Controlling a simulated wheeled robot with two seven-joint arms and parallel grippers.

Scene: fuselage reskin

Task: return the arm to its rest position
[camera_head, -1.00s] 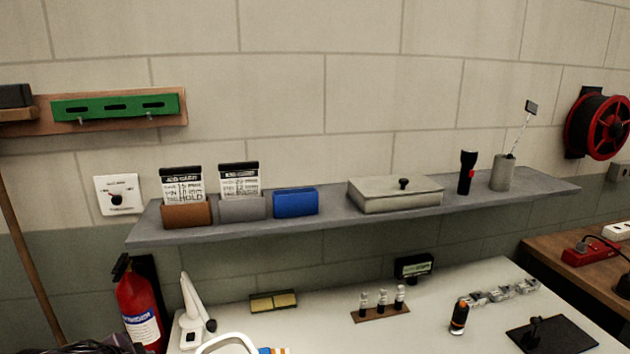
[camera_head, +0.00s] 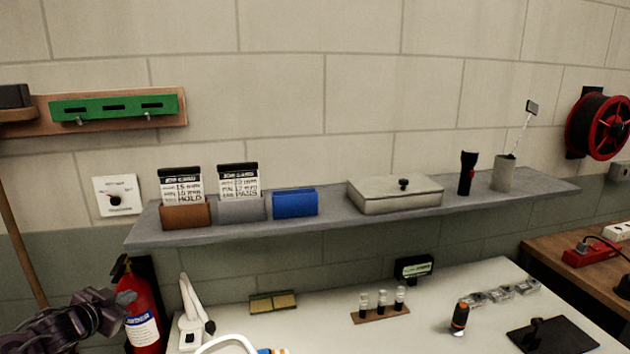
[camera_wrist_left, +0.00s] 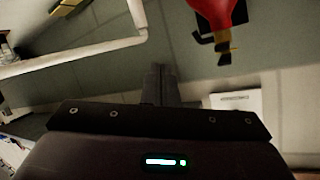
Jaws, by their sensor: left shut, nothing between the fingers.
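My left gripper (camera_head: 118,304) comes in at the lower left of the head view, dark, in front of the red fire extinguisher (camera_head: 140,308). It is shut and empty. My right gripper is in neither view.
A white bench (camera_head: 330,335) holds a vial rack (camera_head: 380,313) and an orange-black tool (camera_head: 460,318). Above it, a grey shelf (camera_head: 330,222) carries card holders, a lidded box (camera_head: 395,197) and a torch (camera_head: 467,174). A wooden pole (camera_head: 22,255) stands at left.

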